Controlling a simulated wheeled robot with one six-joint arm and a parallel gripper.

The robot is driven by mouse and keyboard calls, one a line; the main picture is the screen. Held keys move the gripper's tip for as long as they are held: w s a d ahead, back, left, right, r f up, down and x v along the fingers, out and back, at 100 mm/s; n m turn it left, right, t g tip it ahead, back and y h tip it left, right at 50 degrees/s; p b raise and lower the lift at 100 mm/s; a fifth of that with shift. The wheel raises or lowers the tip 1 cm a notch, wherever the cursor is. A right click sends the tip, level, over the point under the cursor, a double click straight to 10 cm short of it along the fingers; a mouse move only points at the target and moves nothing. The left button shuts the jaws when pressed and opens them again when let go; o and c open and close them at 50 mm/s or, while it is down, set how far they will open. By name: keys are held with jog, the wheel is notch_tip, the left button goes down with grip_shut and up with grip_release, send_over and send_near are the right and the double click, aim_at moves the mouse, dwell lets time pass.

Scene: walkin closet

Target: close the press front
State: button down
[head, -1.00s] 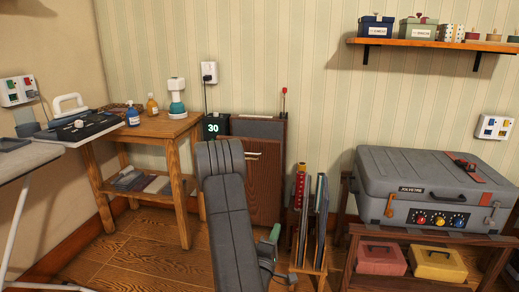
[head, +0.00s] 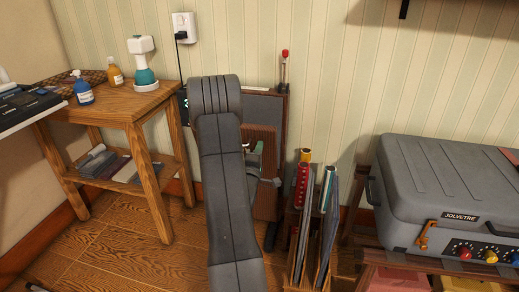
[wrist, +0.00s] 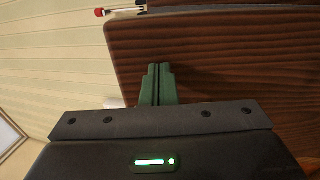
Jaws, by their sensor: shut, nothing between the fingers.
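The press stands against the striped wall. In the head view, its brown wooden front (head: 264,205) is partly hidden behind my arm and gripper, and its grey back part (head: 262,106) shows above the front. The front's top edge sits lower than the back part's top. In the wrist view, the front's wood-grain face (wrist: 220,65) fills much of the picture. My green gripper (wrist: 158,68) is shut and empty, its fingertips over that face near its edge. I cannot tell whether they touch it. The gripper (head: 257,150) also shows beside my arm in the head view.
A red-tipped rod (head: 285,58) rises at the press's right. A wooden rack (head: 307,250) with upright boards stands close at its right, and a grey case (head: 450,185) beyond. A wooden side table (head: 125,115) stands left. Some floor between is clear.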

jog(key=shift+w+d+r, duration=0.1)
jog(key=shift+w+r, duration=0.05)
jog(key=shift+w, duration=0.05)
